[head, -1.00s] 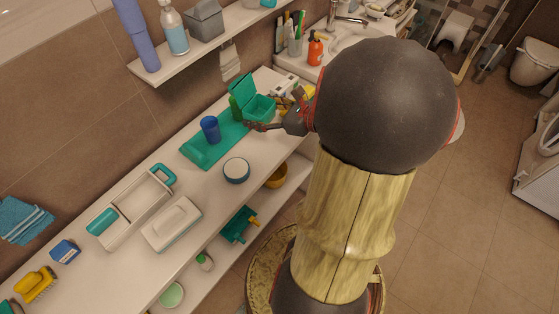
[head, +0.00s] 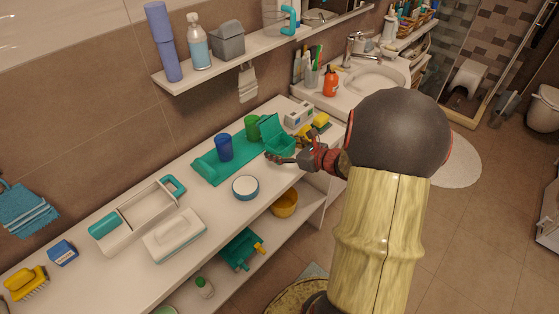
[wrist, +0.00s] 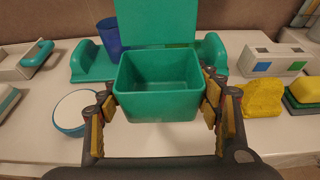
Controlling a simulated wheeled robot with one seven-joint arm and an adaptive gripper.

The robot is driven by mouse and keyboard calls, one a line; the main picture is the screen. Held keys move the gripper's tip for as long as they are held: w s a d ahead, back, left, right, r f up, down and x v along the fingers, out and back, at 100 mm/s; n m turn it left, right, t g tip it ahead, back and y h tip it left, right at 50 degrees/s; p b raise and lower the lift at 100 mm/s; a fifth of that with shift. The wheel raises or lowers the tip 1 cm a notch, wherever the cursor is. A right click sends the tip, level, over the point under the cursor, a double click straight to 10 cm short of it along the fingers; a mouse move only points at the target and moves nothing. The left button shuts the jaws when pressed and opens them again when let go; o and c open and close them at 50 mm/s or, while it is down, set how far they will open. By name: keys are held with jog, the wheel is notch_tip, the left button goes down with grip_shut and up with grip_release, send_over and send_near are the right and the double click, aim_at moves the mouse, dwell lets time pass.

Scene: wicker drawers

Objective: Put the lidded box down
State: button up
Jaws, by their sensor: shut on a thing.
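The lidded box (head: 279,139) is green, and its lid stands open. I cannot tell whether the box's underside touches the surface below.
A blue cup (head: 224,148) and a green cup (head: 252,127) stand left of the box. A round white-and-blue dish (head: 245,187) is in front. A white block (head: 299,115) and yellow sponge (head: 320,121) lie to the right. A wall shelf (head: 250,50) hangs above.

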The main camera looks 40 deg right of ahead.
aim_at(279, 148)
jog(key=f, duration=0.1)
jog(key=w+d+f+b, duration=0.1)
jog(key=w+f, duration=0.1)
jog(key=shift+w+d+f, duration=0.25)
jog(key=shift+d, duration=0.05)
jog(key=shift+w+d+f+b, duration=0.1)
jog(key=shift+f+b, duration=0.95)
jog(key=shift+f, duration=0.55)
jog(key=shift+f, duration=0.1)
jog(key=o, duration=1.2)
